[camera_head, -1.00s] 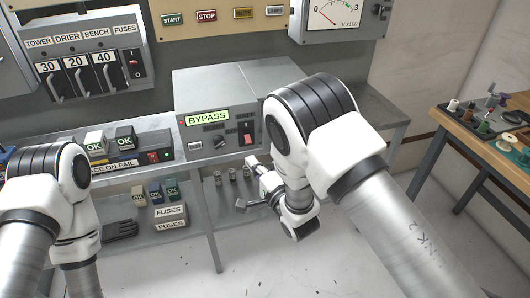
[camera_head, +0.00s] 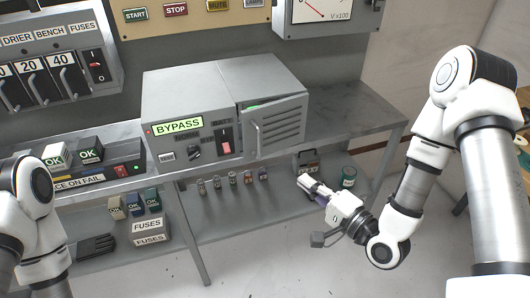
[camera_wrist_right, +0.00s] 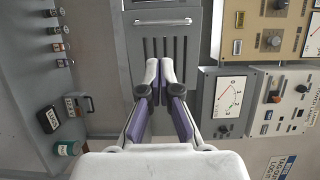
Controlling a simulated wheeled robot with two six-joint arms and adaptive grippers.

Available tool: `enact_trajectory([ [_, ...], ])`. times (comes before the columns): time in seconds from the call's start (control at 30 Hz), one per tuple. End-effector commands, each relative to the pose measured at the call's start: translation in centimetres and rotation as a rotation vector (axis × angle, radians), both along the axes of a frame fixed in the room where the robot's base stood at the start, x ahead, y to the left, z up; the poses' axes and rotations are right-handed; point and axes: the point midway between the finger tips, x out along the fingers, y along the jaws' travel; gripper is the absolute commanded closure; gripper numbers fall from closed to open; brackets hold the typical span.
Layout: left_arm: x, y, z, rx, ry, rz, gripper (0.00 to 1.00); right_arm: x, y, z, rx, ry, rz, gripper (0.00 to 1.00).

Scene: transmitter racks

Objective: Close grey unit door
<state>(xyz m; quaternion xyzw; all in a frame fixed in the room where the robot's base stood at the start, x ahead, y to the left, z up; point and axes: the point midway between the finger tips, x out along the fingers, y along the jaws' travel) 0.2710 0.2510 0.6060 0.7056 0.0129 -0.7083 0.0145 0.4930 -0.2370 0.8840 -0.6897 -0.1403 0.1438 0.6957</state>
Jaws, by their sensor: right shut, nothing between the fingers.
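The grey unit (camera_head: 188,92), with a green BYPASS label, a knob and a red switch, stands on the bench in the head view. Its grey slatted door (camera_head: 278,125) is ajar at the right of its front, with a green glow in the gap. In the right wrist view the slatted panel (camera_wrist_right: 163,5) with a bar handle lies beyond the fingertips. My right gripper (camera_head: 306,184) is shut and empty, below and to the right of the door in the head view, apart from it. My left arm shows at the lower left, but its gripper is out of view.
The bench top right of the unit (camera_head: 365,115) is clear. The lower shelf holds several small cylinders (camera_head: 232,178), a dark box (camera_head: 308,160) and a green-labelled can (camera_head: 348,176). A meter panel (camera_head: 325,18) hangs above. Fuse boxes (camera_head: 148,228) stand at the left.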

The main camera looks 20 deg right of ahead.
Motion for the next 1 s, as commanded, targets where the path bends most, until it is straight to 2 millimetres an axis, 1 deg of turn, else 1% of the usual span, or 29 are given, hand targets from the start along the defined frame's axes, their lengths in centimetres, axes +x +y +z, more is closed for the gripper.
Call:
enact_trajectory([
  [0.03, 0.0, 0.0, -0.7, 0.000, 0.000, 0.000, 1.00, 0.2, 0.1, -0.4, 0.000, -0.004, 0.000, 1.00],
  [0.07, 0.0, 0.0, -1.0, 0.000, 0.000, 0.001, 1.00, 0.4, 0.2, -0.4, -0.002, -0.005, 0.002, 1.00],
  [0.17, 0.0, 0.0, -2.6, 0.000, 0.000, 0.001, 1.00, 1.3, 0.6, -0.7, -0.005, -0.009, 0.005, 1.00],
  [0.4, -0.1, 0.1, -8.2, 0.000, 0.000, 0.001, 1.00, 4.2, 1.8, -1.1, -0.007, -0.012, 0.004, 1.00],
  [0.47, -0.1, 0.0, -9.3, 0.000, 0.001, 0.001, 1.00, 4.9, 2.1, -0.9, -0.007, -0.012, 0.001, 1.00],
  [0.5, -0.1, 0.0, -7.9, 0.000, 0.002, 0.001, 1.00, 5.8, 2.6, 0.0, -0.012, -0.006, 0.004, 1.00],
  [0.53, -0.1, 0.0, -7.7, 0.000, 0.001, 0.001, 1.00, 6.4, 2.9, 0.0, -0.011, -0.005, 0.004, 1.00],
  [0.7, 0.0, 0.0, -7.5, 0.000, 0.000, 0.001, 1.00, 9.8, 4.3, 0.1, -0.007, -0.005, 0.004, 1.00],
  [0.8, 0.0, 0.0, -7.5, 0.000, 0.000, 0.001, 1.00, 11.4, 5.0, 0.1, -0.004, -0.005, 0.003, 1.00],
  [0.9, 0.0, 0.0, -7.5, 0.000, 0.000, 0.001, 1.00, 12.4, 5.3, 0.0, -0.004, -0.004, 0.001, 1.00],
  [1.0, 0.0, 0.0, -7.5, 0.000, 0.000, 0.001, 1.00, 12.9, 5.5, 0.0, -0.002, -0.003, 0.001, 1.00],
])
